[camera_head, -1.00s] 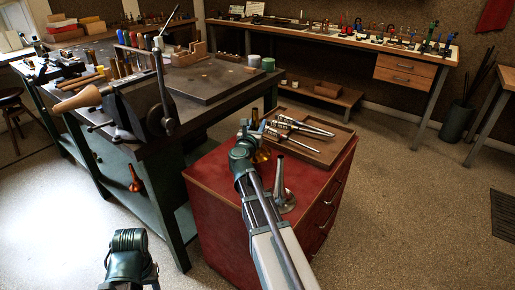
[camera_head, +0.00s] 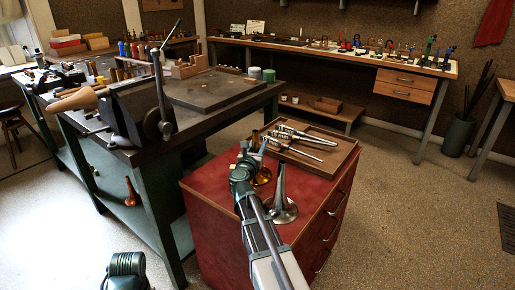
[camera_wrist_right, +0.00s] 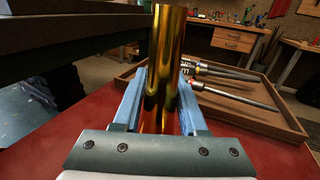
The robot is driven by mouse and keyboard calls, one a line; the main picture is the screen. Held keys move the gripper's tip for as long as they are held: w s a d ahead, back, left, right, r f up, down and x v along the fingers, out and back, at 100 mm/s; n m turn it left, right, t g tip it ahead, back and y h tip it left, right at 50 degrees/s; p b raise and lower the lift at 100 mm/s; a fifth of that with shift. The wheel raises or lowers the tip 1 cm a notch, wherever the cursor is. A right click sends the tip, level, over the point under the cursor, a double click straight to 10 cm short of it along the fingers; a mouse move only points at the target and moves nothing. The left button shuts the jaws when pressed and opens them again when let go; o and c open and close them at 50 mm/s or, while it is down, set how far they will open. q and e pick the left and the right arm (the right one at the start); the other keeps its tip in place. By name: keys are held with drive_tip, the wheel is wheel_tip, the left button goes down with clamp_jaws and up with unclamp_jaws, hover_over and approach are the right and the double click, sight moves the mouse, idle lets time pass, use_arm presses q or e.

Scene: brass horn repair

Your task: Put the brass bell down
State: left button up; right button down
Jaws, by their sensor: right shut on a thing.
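The brass bell (camera_head: 262,177) is a gold, shiny horn bell with its flare downward. It is over the left part of the red cabinet top (camera_head: 208,186), left of the tray. My right gripper (camera_head: 254,150) is shut on its narrow tube, and partly hides it. In the right wrist view the brass tube (camera_wrist_right: 167,50) stands roughly upright between the two blue fingers. I cannot tell whether the flare touches the cabinet top. My left gripper is not in view.
A silver bell (camera_head: 281,209) stands flare down on the cabinet, close to my right arm. A wooden tray (camera_head: 333,162) with several metal horn parts lies behind to the right. A dark workbench (camera_head: 214,118) with a vise stands left. The cabinet's left top is bare.

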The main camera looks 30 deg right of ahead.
drive_tip(key=shift+f, duration=0.15)
drive_tip(key=shift+c, duration=2.3)
unclamp_jaws()
drive_tip(key=shift+r, duration=0.3)
drive_tip(key=v, duration=1.2)
